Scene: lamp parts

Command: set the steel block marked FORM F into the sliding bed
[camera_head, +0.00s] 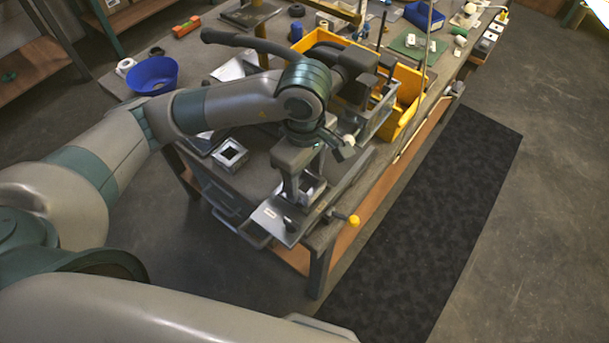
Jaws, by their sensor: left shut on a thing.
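My left gripper (305,186) points down over the near corner of the workbench. It is shut on a steel block (314,190), which is partly hidden by the fingers; no marking on it can be read. The sliding bed (273,218), a flat metal plate with a small pale label, lies right under the gripper. I cannot tell whether the block touches the bed or hangs just above it. A second square steel block (230,154) with a square opening sits to the left of the gripper. My right gripper is not in view.
A yellow knob (353,220) sticks out at the bed's right. A yellow bin (409,84) and a metal box stand behind my arm. A blue bowl (152,74) stands at the bench's left. A dark mat (440,200) covers the floor on the right.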

